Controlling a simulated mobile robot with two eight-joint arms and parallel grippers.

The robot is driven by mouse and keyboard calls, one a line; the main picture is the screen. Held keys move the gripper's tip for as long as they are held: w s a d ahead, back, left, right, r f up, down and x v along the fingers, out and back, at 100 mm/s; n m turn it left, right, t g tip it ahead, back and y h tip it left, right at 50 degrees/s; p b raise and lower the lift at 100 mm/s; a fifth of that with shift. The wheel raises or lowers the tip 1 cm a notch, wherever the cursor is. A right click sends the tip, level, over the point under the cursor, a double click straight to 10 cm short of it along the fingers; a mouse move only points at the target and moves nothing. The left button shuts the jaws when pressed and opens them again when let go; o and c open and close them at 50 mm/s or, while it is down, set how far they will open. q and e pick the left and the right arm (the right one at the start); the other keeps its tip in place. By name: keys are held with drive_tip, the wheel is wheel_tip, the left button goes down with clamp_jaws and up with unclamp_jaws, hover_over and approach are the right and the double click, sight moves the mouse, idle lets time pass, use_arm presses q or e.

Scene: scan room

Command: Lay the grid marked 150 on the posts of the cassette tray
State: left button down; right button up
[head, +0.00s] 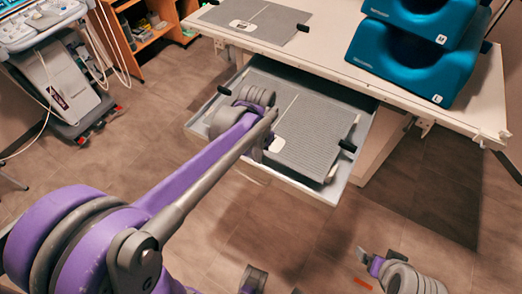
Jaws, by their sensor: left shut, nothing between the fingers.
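A grey ribbed grid (312,123) with black end tabs and a white label lies over the pulled-out cassette tray (293,182). The label is too small to read. The tray's white rim shows around it; whether the grid rests on the posts cannot be told. A second grey grid (270,22) with a white label and black tabs lies on the tabletop. My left gripper (269,145) is over the near left part of the grid in the tray, shut and empty, partly hidden by my forearm. My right gripper (368,262) is low at the lower right, above the floor, its jaws unclear.
Teal head supports (410,62) marked M and L stand on the white table (330,52) at the right. A grey wheeled machine (65,85) stands at the left, with an orange shelf (155,38) behind. The floor before the tray is mostly clear.

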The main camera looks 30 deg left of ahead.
sight(268, 153)
use_arm(q)
wheel_tip(268, 153, down, 6)
drive_tip(key=shift+b, duration=0.35)
drive_tip(key=w, duration=0.3)
drive_tip(key=shift+w+d, duration=0.1)
drive_tip(key=shift+w, duration=0.45)
drive_tip(key=shift+w+d, duration=0.1)
drive_tip(key=shift+w, duration=1.15)
